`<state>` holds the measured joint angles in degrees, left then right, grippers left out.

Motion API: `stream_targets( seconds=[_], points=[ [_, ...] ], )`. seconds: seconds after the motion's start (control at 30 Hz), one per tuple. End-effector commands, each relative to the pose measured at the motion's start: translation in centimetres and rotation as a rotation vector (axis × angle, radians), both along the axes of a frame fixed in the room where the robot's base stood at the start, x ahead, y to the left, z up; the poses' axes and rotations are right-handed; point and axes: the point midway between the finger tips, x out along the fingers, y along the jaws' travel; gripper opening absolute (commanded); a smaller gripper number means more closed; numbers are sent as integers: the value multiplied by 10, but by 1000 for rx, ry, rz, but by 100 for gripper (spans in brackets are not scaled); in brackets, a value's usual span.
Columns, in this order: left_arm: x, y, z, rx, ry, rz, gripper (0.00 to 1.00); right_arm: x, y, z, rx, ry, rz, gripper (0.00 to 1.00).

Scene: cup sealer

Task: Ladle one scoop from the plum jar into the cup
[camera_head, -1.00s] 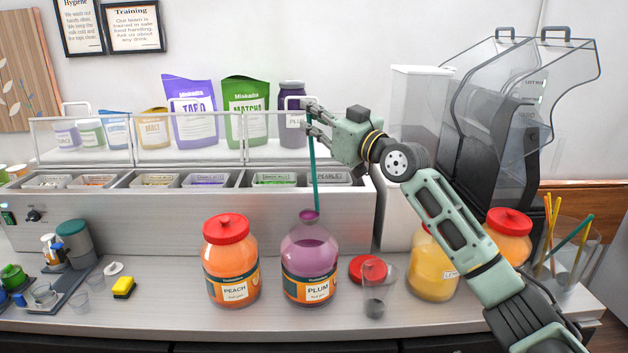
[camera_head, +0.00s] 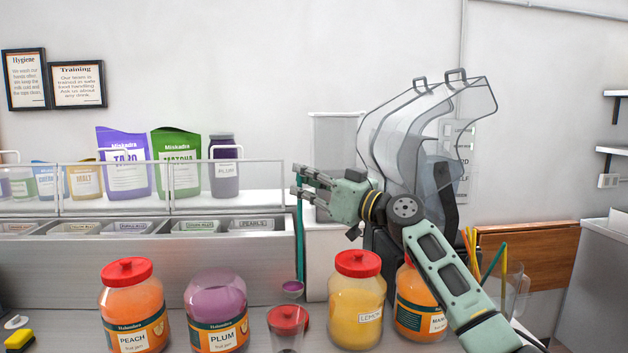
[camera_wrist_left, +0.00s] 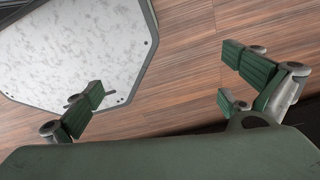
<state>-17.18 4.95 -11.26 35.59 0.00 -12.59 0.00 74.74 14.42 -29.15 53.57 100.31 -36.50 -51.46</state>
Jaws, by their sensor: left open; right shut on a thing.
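The plum jar (camera_head: 216,312) stands open on the counter, with purple contents. My right gripper (camera_head: 301,188) is shut on the teal handle of a ladle (camera_head: 299,245), which hangs nearly upright. The ladle's bowl (camera_head: 292,287) looks purple inside. It is right of the plum jar, clear of it, and appears just above the clear cup (camera_head: 287,343) in the picture. The cup stands at the lower edge of the head view, partly cut off, and overlaps a red lid (camera_head: 288,318). My left gripper (camera_wrist_left: 163,88) is open and empty in the left wrist view, above wooden floor.
The peach jar (camera_head: 133,315) stands left of the plum jar. The lidded lemon jar (camera_head: 357,310) and another orange jar (camera_head: 415,308) stand right of the cup. A topping counter (camera_head: 150,260) runs behind. A straw holder (camera_head: 505,295) is at right.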

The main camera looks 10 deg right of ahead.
Motion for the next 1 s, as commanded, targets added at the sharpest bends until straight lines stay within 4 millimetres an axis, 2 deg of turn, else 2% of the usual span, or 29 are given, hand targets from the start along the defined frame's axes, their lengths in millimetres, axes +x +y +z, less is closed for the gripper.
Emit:
stream_targets(
  seconds=[0.03, 0.2, 0.43, 0.57, 0.83, 1.0],
  points=[
    [0, 6, -8, 7, 0, 2, 100, 0, -1, -12, -1, 1, -2, 0],
    [-1, 12, -10, 14, 3, 1, 100, -17, 13, -7, -59, -67, -3, 0],
    [-2, -11, -12, -13, 4, 1, 100, -39, 34, -7, -138, -153, -1, 0],
    [-2, -17, -9, -19, 3, -4, 100, -51, 45, -5, -182, -202, -3, 0],
    [-1, -8, -5, -9, 2, -5, 100, -77, 68, -14, -272, -300, -1, 0],
    [-1, -5, 7, -7, 1, -2, 100, -93, 82, -18, -328, -362, -1, 0]
  ],
)
